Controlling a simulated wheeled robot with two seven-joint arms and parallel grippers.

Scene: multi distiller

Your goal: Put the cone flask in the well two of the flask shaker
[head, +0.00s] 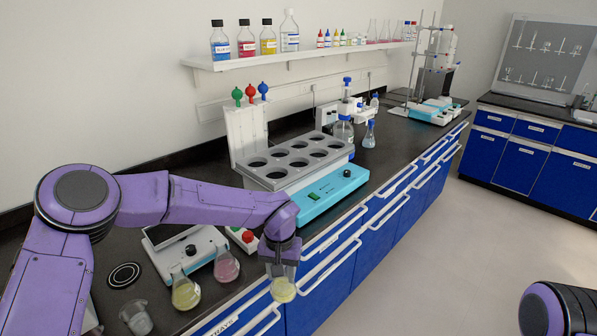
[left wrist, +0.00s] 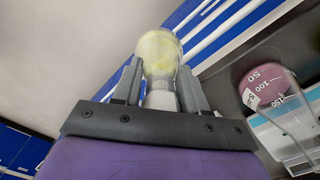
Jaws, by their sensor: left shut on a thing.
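My left gripper (head: 282,268) is shut on a cone flask (head: 283,291) with pale yellow liquid, just off the front edge of the counter. In the left wrist view, the flask (left wrist: 158,48) shows between the two fingers of the gripper (left wrist: 160,88), gripped at its narrow neck. The flask shaker (head: 338,190) stands beyond the gripper, with a turquoise base and a grey rack (head: 270,180) of several round wells in two rows. The wells that show look empty. The flask is apart from the shaker. My right gripper is out of view.
A pink flask (head: 227,267), a yellow flask (head: 186,292) and a beaker (head: 136,318) stand on the counter left of the held flask. A white device (head: 188,252) is behind them. Bottles (head: 344,132) stand behind the shaker. The aisle floor (head: 440,250) is clear.

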